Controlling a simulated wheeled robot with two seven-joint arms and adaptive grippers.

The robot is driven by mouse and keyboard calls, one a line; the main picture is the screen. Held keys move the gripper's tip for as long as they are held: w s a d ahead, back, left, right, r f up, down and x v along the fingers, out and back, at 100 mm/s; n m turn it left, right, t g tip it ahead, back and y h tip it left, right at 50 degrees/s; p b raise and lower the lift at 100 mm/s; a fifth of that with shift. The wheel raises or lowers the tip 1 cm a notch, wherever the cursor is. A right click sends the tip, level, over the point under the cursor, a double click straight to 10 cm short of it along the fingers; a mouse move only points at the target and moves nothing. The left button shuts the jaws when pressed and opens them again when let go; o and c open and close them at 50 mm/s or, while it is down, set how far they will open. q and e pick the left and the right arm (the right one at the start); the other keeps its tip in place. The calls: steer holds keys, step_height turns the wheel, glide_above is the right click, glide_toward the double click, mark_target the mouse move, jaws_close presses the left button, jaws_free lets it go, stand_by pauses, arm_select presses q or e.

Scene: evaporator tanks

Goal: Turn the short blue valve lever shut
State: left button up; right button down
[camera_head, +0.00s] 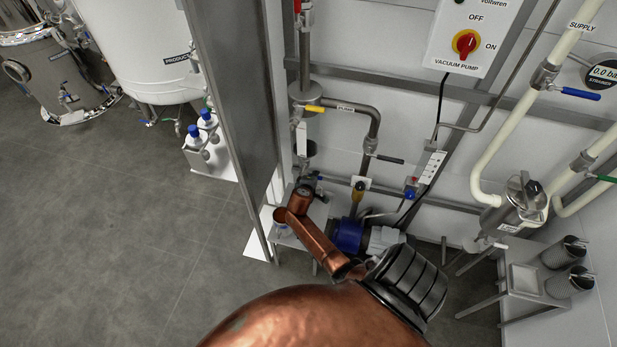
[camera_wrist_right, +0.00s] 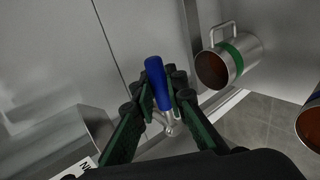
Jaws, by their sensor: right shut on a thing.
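The short blue lever (camera_wrist_right: 157,84) stands in the middle of the right wrist view, on a small silver valve fitting (camera_wrist_right: 170,122). My right gripper (camera_wrist_right: 161,82) is shut on it, with a dark green and black finger on each side of the lever. The lever's tip sticks out beyond the fingertips. Part of the fitting is hidden by the fingers. In the head view my copper-coloured arm covers the bottom middle, and I cannot make out the right gripper or this lever there. My left gripper is in neither view.
A steel cup with a green band (camera_wrist_right: 239,58) is right of the lever, and another cup (camera_wrist_right: 311,124) is at the right edge. In the head view a steel partition (camera_head: 235,90) stands left of the pipework. The grey floor (camera_head: 110,210) at left is clear.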

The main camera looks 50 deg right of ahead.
steer(key=c, duration=1.9)
jaws_free()
steer(key=v, duration=1.2)
steer(key=s+a+f+y, duration=0.2)
steer(key=s+a+f, duration=0.25)
steer(key=f, duration=0.55)
steer(key=s+a+f+g+y, duration=0.1)
steer(key=s+a+f+y, duration=0.3)
steer(key=f, duration=0.7)
steer(key=s+a+f, duration=0.3)
steer(key=s+f, duration=0.3)
steer(key=f, duration=0.4)
steer(key=s+a+f+m+g+y, duration=0.1)
steer(key=s+f, duration=0.4)
steer(key=s, duration=0.6)
steer(key=s+a+f+m+g+y, duration=0.1)
steer(key=s+a+f+m, duration=0.1)
steer(key=s, duration=0.9)
steer(key=s+a+f+m+g+y, duration=0.1)
steer(key=s+a+f, duration=0.2)
steer(key=s+f, duration=0.4)
steer(key=s, duration=0.4)
steer(key=shift+s+a+f+y, duration=0.25)
steer(key=shift+a+f+y, duration=0.05)
